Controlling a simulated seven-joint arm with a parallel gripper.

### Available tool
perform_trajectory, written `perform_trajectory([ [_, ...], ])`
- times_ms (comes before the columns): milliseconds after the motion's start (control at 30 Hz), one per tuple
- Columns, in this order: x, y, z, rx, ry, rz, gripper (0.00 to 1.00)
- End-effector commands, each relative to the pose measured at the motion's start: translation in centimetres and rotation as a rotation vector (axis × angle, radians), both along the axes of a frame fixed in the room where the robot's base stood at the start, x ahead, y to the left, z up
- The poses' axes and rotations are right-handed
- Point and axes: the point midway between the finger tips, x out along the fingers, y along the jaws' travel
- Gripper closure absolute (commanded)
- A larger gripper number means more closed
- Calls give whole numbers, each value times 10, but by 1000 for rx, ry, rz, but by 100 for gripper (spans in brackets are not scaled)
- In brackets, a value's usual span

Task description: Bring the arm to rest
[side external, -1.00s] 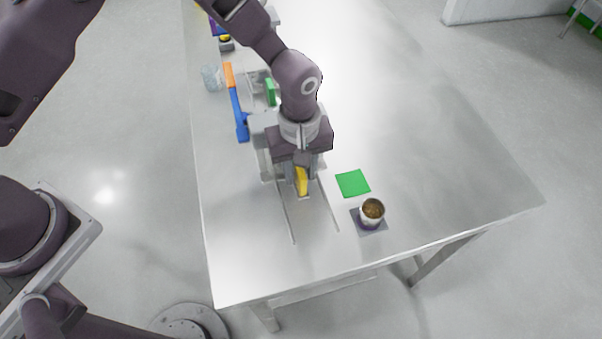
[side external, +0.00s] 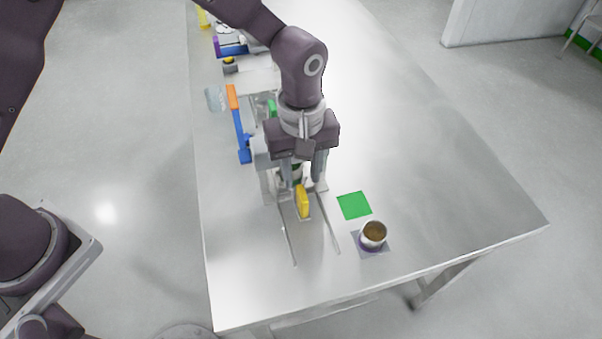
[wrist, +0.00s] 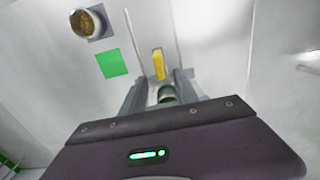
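My gripper (side external: 303,180) is over the near part of the steel table, above a metal fixture with two thin rails (side external: 331,236). Its two fingers are spread apart. A yellow upright piece (side external: 302,201) stands just in front of the fingers, and it also shows beyond them in the wrist view (wrist: 158,64). A rounded white and dark green thing (wrist: 167,94) shows between the fingers in the wrist view. I see no contact with the fingers, and much of it is hidden.
A cup of brown material (side external: 373,234) stands on a grey square right of the rails, near a flat green square (side external: 354,205). A blue and orange tool (side external: 239,125) and a clear glass (side external: 215,98) lie to the left. The table's right side is clear.

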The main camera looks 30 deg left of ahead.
Motion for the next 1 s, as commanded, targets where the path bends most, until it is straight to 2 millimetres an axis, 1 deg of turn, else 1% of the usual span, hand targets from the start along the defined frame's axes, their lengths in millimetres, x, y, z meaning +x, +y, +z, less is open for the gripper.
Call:
perform_trajectory([
  [167,0,0,1,-1,-1,-1,64],
  [233,1,6,15,-11,-13,-16,64],
  [267,2,12,28,-18,-24,-30,64],
  [333,0,34,69,-41,-62,-86,64],
  [367,-4,46,90,-50,-83,-118,64],
  [400,-11,65,118,-59,-117,-169,64],
  [433,-20,79,137,-64,-141,-207,64],
  [467,-29,93,155,-64,-167,-246,64],
  [500,-44,111,177,-61,-205,-300,64],
  [567,-72,138,203,-44,-261,-385,64],
  [600,-92,154,217,-25,-300,-441,64],
  [633,-108,165,224,-7,-327,-483,64],
  [700,-143,185,233,43,-381,-573,64],
  [800,-182,203,233,118,-432,-676,64],
  [900,-204,211,227,171,-455,-739,64],
  [1000,-212,214,224,194,-462,-767,64],
])
